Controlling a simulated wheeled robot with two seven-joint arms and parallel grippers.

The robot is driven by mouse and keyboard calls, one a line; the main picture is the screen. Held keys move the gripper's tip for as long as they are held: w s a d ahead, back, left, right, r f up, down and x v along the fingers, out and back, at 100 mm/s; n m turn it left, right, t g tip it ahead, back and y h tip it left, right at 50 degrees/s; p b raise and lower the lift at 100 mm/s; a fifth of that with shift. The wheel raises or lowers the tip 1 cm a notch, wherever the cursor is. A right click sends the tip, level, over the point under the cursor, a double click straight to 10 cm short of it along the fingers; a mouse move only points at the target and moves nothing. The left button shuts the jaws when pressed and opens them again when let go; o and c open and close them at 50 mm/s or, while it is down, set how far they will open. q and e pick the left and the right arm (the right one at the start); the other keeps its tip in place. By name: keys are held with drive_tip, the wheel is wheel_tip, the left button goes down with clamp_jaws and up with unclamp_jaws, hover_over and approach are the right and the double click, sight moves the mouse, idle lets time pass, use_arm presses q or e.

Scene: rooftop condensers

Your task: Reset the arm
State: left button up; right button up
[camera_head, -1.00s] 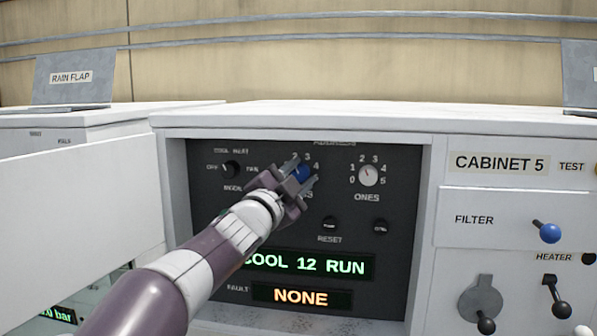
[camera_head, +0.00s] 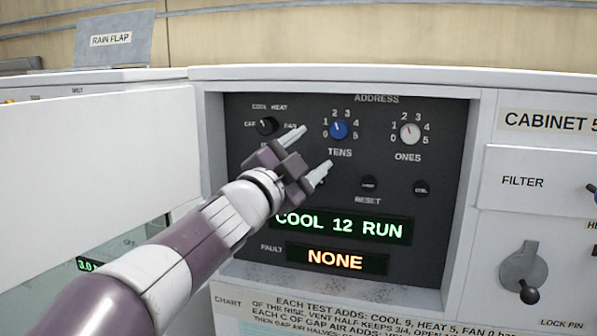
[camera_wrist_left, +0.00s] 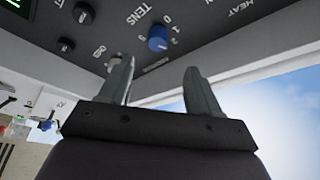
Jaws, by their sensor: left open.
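My left gripper (camera_head: 317,152) is open and empty in front of the dark control panel (camera_head: 440,130), below and left of the blue TENS knob (camera_head: 338,130). Its two fingers stand apart and neither closes on the knob. The left wrist view shows the open fingers (camera_wrist_left: 157,85) and the blue knob (camera_wrist_left: 158,38) beyond them, apart from them. The white ONES knob (camera_head: 410,132) is to the right. The mode knob (camera_head: 267,126) is at the upper left. The displays read COOL 12 RUN (camera_head: 340,226) and FAULT NONE (camera_head: 335,260). My right gripper is not in view.
An open white door (camera_head: 95,150) stands left of the panel recess. The FILTER drawer (camera_head: 540,180) and a grey lever (camera_head: 523,270) are on the right. A RESET button (camera_head: 368,185) sits low on the panel. A chart label (camera_head: 350,310) is below.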

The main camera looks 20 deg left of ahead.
use_arm(q)
drive_tip(key=v, duration=0.3)
drive_tip(key=s+a+f+n+g+y, duration=0.1)
drive_tip(key=a+f+n+g+y, duration=0.25)
drive_tip(key=f, duration=0.55)
drive_tip(key=a+f+n+g+y, duration=0.2)
drive_tip(key=f+n, duration=0.2)
drive_tip(key=f, duration=0.5)
drive_tip(key=s+a+f+n+g+y, duration=0.1)
drive_tip(key=a+f+n+g+y, duration=0.2)
drive_tip(key=f, duration=0.6)
drive_tip(key=s+d+f+n+g+h, duration=0.1)
drive_tip(key=s+d+f+g, duration=0.2)
drive_tip(key=s+f, duration=0.6)
drive_tip(key=s+d+f+n+g+h, duration=0.1)
drive_tip(key=s+d+f+n+g, duration=0.1)
drive_tip(key=s+d+f+g, duration=0.2)
drive_tip(key=s+f+g, duration=0.3)
drive_tip(key=s+f, duration=0.2)
drive_tip(key=f, duration=0.2)
drive_tip(key=shift+s+f, duration=0.35)
drive_tip(key=shift+f, duration=0.05)
